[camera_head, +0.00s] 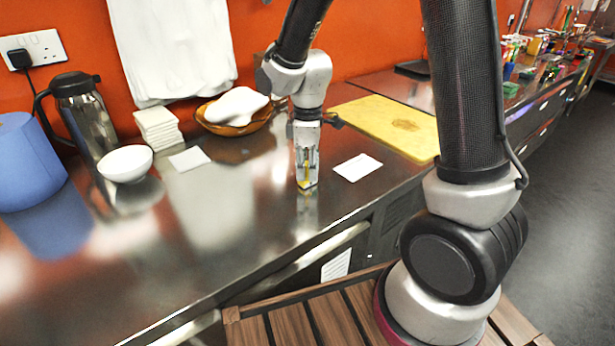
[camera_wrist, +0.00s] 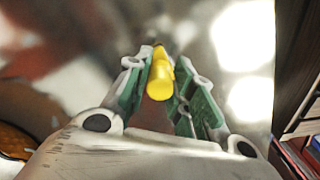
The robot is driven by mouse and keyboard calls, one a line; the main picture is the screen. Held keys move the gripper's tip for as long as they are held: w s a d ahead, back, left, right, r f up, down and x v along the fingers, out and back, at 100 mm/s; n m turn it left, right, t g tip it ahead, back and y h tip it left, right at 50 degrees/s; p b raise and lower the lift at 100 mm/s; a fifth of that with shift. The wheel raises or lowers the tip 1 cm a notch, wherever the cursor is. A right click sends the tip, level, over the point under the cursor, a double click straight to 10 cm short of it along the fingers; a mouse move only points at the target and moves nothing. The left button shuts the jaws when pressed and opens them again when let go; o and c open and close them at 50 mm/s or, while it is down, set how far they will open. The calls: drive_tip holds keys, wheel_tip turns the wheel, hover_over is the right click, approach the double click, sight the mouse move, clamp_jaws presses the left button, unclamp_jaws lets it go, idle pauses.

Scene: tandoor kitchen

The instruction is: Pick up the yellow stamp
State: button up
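The yellow stamp (camera_wrist: 158,82) sits between the two green-padded fingers in the wrist view, its rounded yellow end toward the camera. The pads lie close along both sides of it, and my gripper (camera_wrist: 160,75) looks shut on it. In the head view my gripper (camera_head: 307,184) points straight down, its tips low over the steel counter (camera_head: 235,215). A little yellow of the stamp shows between the fingers there. The stamp's lower end is mostly hidden, and I cannot tell whether it touches the counter.
A white card (camera_head: 358,167) lies right of my gripper, before a yellow board (camera_head: 388,124). Left are a wooden bowl (camera_head: 222,127) with a white mass, stacked white squares (camera_head: 158,129), a white bowl (camera_head: 125,163), a flask (camera_head: 84,115) and a blue roll (camera_head: 27,160). The front-left counter is clear.

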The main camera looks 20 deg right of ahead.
sight(308, 163)
clamp_jaws()
wheel_tip(308, 163, up, 10)
drive_tip(key=shift+r, duration=0.1)
drive_tip(key=shift+c, duration=0.5)
unclamp_jaws()
clamp_jaws()
drive_tip(key=shift+c, duration=0.5)
unclamp_jaws()
drive_tip(key=shift+c, duration=0.2)
